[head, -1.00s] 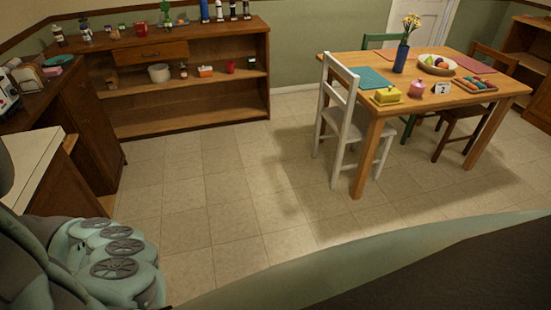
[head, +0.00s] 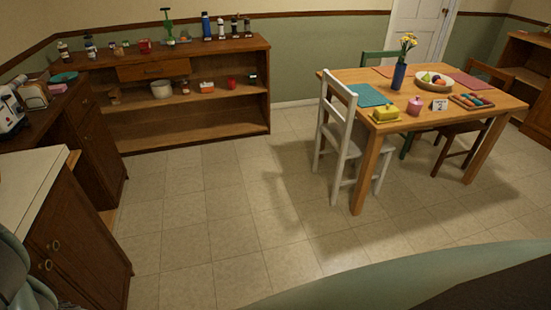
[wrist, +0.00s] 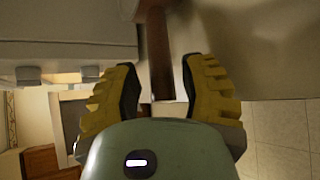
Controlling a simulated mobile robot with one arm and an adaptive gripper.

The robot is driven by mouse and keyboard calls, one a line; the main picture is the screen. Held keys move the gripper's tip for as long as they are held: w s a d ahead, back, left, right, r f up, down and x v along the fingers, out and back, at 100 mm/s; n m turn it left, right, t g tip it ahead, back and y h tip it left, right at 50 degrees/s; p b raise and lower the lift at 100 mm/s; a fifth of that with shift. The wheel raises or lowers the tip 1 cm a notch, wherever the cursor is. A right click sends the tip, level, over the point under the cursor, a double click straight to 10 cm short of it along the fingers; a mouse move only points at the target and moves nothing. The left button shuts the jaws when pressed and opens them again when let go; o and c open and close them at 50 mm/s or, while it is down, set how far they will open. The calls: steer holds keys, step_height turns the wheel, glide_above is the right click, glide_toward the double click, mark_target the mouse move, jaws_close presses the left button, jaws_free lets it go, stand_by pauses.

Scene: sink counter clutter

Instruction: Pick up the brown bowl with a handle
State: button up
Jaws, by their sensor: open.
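I cannot make out a brown bowl with a handle in the head view. In the wrist view, a narrow dark brown strip (wrist: 158,45) shows between the fingers of my gripper (wrist: 160,82); I cannot tell what it belongs to or how far away it is. My gripper has yellow fingers with black pads. They stand apart, open, and do not visibly hold anything.
A pale counter (head: 28,190) on a brown cabinet (head: 75,240) stands at the left. A low shelf (head: 190,125) with small items is at the back. A wooden table (head: 455,118) with a fruit bowl (head: 433,86) and a white chair (head: 340,140) stand right. The middle floor is clear.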

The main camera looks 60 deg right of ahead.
steer(key=shift+x, duration=0.8)
steer(key=shift+f, duration=0.1)
jaws_close()
